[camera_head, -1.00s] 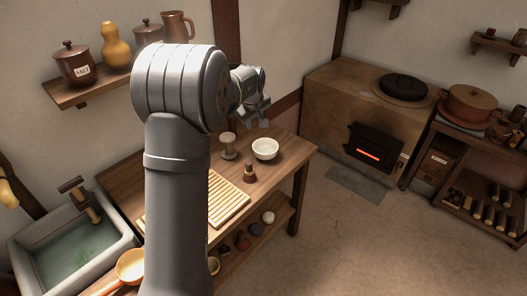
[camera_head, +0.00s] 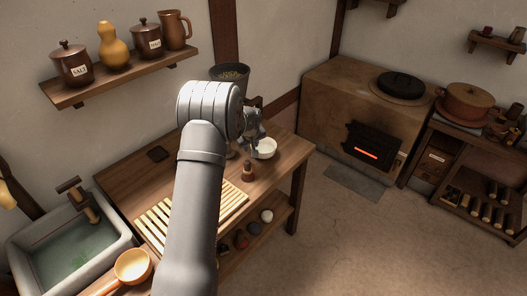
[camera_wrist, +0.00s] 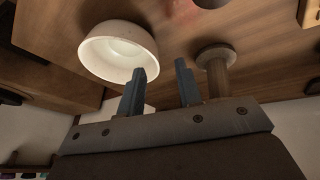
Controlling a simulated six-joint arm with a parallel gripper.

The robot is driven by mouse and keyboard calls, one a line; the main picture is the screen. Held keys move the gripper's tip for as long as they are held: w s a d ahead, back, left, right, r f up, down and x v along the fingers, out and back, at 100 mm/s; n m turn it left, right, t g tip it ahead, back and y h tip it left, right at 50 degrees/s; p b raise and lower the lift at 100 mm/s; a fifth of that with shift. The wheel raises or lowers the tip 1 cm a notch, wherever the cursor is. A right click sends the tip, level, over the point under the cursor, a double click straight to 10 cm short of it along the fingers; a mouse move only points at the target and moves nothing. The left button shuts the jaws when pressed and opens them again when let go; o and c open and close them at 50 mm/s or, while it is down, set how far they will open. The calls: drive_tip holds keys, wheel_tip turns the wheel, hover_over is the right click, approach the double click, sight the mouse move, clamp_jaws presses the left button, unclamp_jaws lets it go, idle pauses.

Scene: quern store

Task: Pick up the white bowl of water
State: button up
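The white bowl (camera_head: 269,149) stands upright near the far right end of the wooden table. In the wrist view the bowl (camera_wrist: 110,52) shows its pale inside at upper left; I cannot clearly make out water. My gripper (camera_head: 257,143) is close to the bowl at its left in the head view, partly covering its rim. In the wrist view my gripper (camera_wrist: 161,82) is open, its two dark fingers apart with nothing held between them. The left fingertip overlaps the bowl's rim in the picture; contact cannot be told.
A wooden spool-shaped thing (camera_wrist: 215,70) stands right of the fingers in the wrist view. A small brown bottle-shaped object (camera_head: 248,173) and a slatted rack (camera_head: 232,200) are on the table (camera_head: 185,167). A dark pot (camera_head: 231,72) stands behind my arm.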

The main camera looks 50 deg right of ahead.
drive_tip(key=shift+s+d+x, duration=0.1)
drive_tip(key=shift+s+x, duration=0.1)
drive_tip(key=shift+x, duration=1.1)
drive_tip(key=shift+s+d+x, duration=0.15)
drive_tip(key=shift+s+x, duration=0.05)
drive_tip(key=shift+x, duration=1.15)
clamp_jaws()
